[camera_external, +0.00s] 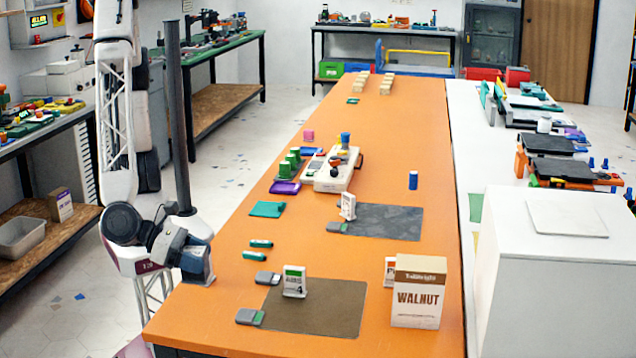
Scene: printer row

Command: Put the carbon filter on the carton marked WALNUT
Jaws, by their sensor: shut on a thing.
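The carton marked WALNUT (419,300), white with a brown top band, stands upright near the front right of the orange table. Its top shows no object on it. My gripper (196,262) is at the table's left front edge, well left of the carton. It is shut on a dark grey-blue block (197,267), mostly covered by the gripper; I cannot tell for sure whether this is the carbon filter. Small grey pieces with green ends lie by the brown mat, one nearer (250,317) and one farther (267,278).
A brown mat (330,310) lies between gripper and carton, with a white-and-green sign card (294,281) standing at its back left edge. Another card (390,271) stands close behind the carton. Two green cylinders (261,243) lie farther back. A white machine (331,170) stands mid-table.

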